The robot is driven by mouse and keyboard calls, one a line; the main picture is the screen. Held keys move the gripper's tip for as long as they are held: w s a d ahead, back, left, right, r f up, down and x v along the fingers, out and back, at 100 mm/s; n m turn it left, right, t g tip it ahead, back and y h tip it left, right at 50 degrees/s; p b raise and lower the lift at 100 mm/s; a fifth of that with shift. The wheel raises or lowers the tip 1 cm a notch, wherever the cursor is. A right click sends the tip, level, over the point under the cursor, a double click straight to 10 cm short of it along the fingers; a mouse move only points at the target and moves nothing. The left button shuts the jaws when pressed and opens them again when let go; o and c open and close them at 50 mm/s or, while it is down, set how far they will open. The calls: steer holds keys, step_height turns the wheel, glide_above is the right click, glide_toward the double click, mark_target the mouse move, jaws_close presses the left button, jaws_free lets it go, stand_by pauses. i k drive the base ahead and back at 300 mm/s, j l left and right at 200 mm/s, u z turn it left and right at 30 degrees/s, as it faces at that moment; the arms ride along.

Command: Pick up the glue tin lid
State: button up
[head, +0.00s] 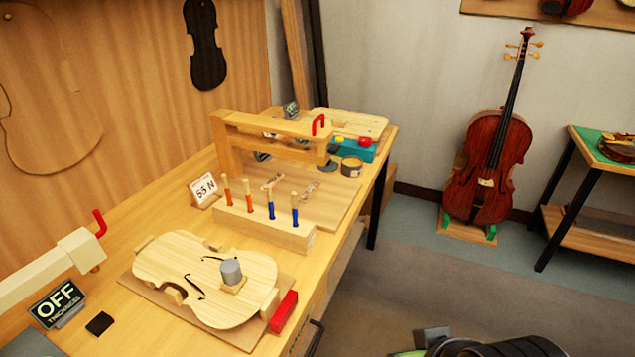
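A small round tin (351,167) with a dark side and a brownish top stands near the far right edge of the bench, just in front of a teal box. It looks like the glue tin, but it is too small to tell whether a lid sits on it. No separate lid can be made out for certain. Dark rounded parts of my own arm show at the bottom right edge, away from the bench. My gripper's fingers cannot be seen.
The workbench (125,235) holds a violin plate (180,270) with a grey cylinder (231,271) on it, a block of upright tools (265,230), a red block (283,311) and a wooden frame (270,125).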

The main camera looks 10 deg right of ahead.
mark_target(331, 165)
steer(key=i+l+u, duration=0.25)
steer(key=u, duration=0.2)
steer(key=i+l+u, duration=0.55)
steer(key=l+u, duration=0.35)
steer(key=i+l+u, duration=0.1)
steer(key=l+u, duration=1.25)
steer(key=l, duration=0.15)
steer(key=k+l+u, duration=0.2)
steer(key=l+u, duration=0.25)
steer(key=k+l+u, duration=0.2)
steer(key=l+u, duration=0.25)
steer(key=l, duration=0.1)
